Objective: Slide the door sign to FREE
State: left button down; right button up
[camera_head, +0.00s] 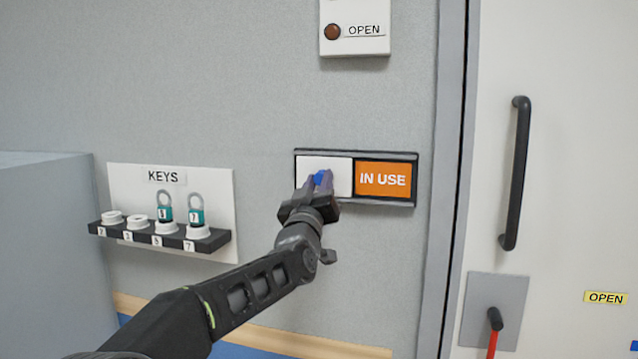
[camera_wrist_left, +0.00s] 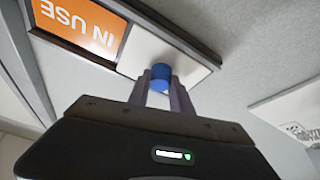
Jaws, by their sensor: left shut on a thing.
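The door sign (camera_head: 404,155) is a dark frame on the grey wall, left of the door. A white sliding panel (camera_head: 338,165) covers its left half, and the orange right half reads IN USE (camera_head: 385,180). A blue knob (camera_head: 322,178) sticks out of the white panel. My left gripper (camera_head: 318,183) is shut on the knob. In the left wrist view its fingers (camera_wrist_left: 161,92) are on both sides of the blue knob (camera_wrist_left: 161,76), and the orange IN USE part shows upside down at upper left. No FREE label shows. My right gripper is not in view.
A panel labelled OPEN (camera_head: 355,28) is above the sign. The door (camera_head: 570,150) at right has a black handle (camera_head: 515,175) and a red-gripped lever (camera_head: 493,330).

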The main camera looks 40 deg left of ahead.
pick_arm(q)
jog(key=shift+d, duration=0.1)
dwell(0.8)
